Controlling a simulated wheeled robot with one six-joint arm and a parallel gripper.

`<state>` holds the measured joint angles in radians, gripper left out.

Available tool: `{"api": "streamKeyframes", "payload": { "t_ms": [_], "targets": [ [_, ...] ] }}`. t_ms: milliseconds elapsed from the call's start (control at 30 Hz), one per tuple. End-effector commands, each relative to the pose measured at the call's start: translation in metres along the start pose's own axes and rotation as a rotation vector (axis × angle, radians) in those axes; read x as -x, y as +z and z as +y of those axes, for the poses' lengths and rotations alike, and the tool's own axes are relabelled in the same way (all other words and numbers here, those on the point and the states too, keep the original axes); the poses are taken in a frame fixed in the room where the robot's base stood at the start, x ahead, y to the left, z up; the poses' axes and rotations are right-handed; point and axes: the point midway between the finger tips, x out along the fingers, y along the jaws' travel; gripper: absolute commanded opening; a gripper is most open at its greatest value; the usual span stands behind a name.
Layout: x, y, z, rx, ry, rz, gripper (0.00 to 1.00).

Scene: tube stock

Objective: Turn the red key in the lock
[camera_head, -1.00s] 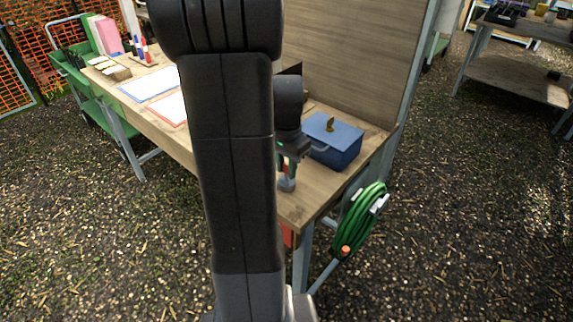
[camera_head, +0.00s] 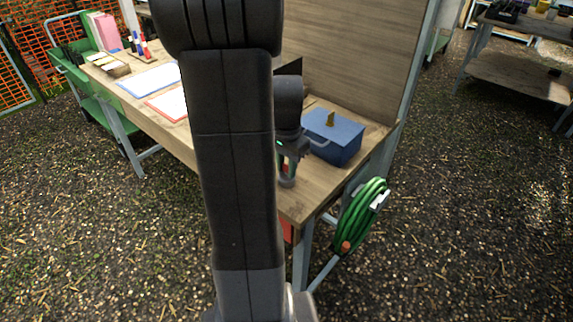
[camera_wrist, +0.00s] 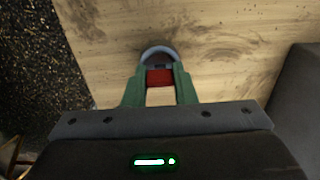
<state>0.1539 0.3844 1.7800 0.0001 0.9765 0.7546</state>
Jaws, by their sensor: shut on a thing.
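The red key (camera_wrist: 160,77) shows in the wrist view between the two green fingers of my gripper (camera_wrist: 159,84). The fingers are shut on it from both sides. Just beyond it is the grey rounded lock (camera_wrist: 157,51) on the wooden tabletop. The keyhole and the key's shaft are hidden, so I cannot tell how far the key is in. In the head view my gripper (camera_head: 288,167) points down over the lock (camera_head: 287,183) near the front right corner of the bench.
A blue box (camera_head: 338,146) with a yellowish piece on its lid stands on the bench (camera_head: 306,206), right of my gripper. A coiled green hose (camera_head: 361,215) hangs at the bench's right end. Clipboards lie farther left. A wooden panel (camera_head: 345,60) rises behind.

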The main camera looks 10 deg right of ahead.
Motion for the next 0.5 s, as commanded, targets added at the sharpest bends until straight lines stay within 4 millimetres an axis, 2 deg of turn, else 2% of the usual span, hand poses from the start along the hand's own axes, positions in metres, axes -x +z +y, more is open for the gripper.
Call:
{"api": "streamKeyframes", "payload": {
  "t_ms": [167, 500],
  "targets": [
    [0.0005, 0.0, 0.0, -0.024, 0.0, 0.0, 0.0],
    [0.0012, 0.0, 0.0, -0.394, 0.001, 0.0, 0.0]
  ]
}}
